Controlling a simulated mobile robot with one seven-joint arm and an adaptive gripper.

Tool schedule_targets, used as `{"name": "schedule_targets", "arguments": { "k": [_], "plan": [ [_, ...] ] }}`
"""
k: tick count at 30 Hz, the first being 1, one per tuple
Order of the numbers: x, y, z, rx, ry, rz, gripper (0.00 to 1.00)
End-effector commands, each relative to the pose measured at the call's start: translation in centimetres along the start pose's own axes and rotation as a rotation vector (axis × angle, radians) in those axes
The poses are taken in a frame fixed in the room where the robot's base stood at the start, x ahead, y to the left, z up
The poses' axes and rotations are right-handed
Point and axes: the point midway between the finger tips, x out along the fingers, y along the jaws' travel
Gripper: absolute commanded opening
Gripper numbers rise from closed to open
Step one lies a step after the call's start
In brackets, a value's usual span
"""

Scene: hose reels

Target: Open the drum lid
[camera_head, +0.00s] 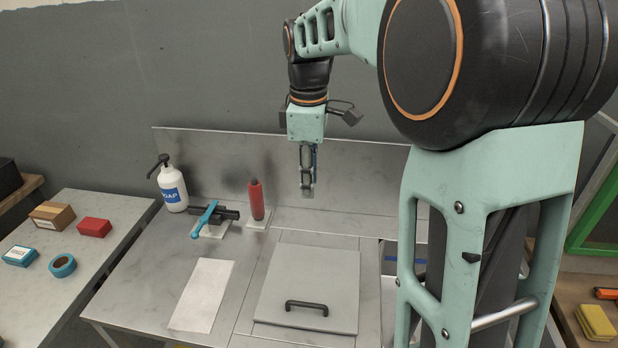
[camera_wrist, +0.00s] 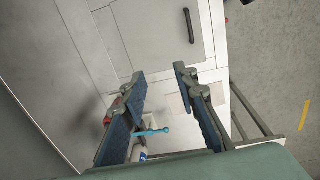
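A square grey lid (camera_head: 305,270) lies flat and closed in the worktop, with a dark bar handle (camera_head: 306,307) near its front edge. The wrist view also shows the lid (camera_wrist: 155,35) at the top and its handle (camera_wrist: 189,26). No drum is visible under the lid. My gripper (camera_head: 307,190) hangs pointing down in the air, behind and above the lid, near the back panel. In the wrist view my gripper (camera_wrist: 160,72) has its two fingers well apart, with nothing between them. It is not touching the handle.
A soap bottle (camera_head: 173,187), a blue-handled tool (camera_head: 207,218) and a red cylinder (camera_head: 256,200) stand along the back left. A white sheet (camera_head: 202,295) lies left of the lid. A side table (camera_head: 85,270) holds small boxes and blue tape. The space above the lid is clear.

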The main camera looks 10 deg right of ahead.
Motion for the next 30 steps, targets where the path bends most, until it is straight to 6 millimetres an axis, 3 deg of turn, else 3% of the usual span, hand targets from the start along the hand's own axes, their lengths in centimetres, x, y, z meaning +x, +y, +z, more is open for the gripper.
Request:
{"name": "schedule_targets", "arguments": {
  "k": [17,30],
  "plan": [
    [0.2,0.2,0.0,0.001,-0.001,-0.002,0.27],
    [4.0,5.5,0.1,0.002,-0.001,-0.002,0.27]
  ]
}}
